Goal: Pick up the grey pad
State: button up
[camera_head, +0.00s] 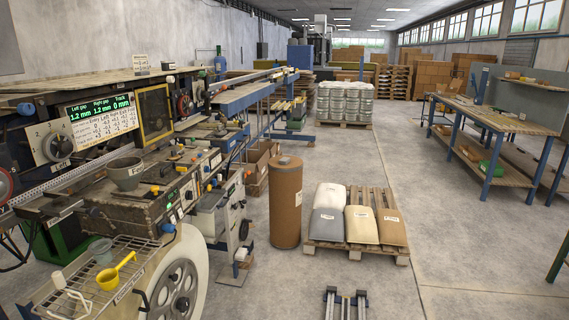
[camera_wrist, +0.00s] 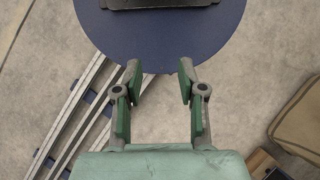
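I cannot pick out a grey pad for certain in either view. In the head view a wire shelf (camera_head: 128,255) at the lower left holds a white-handled item (camera_head: 68,291), a grey cup (camera_head: 102,251) and a yellow scoop (camera_head: 116,274). None of these is clearly a pad. My gripper (camera_wrist: 158,82) shows only in the wrist view. Its two green-padded fingers are spread apart with nothing between them. Below and ahead of it are a dark blue round surface and bare floor.
A grey bowl (camera_head: 126,173) stands on the machine. A brown drum (camera_head: 285,202) stands beside a pallet (camera_head: 357,250) of sacks, one a grey sack (camera_head: 328,225). Metal rails (camera_wrist: 80,115) run along the floor. A workbench (camera_head: 500,117) stands at right.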

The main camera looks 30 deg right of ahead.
jog(key=o, duration=1)
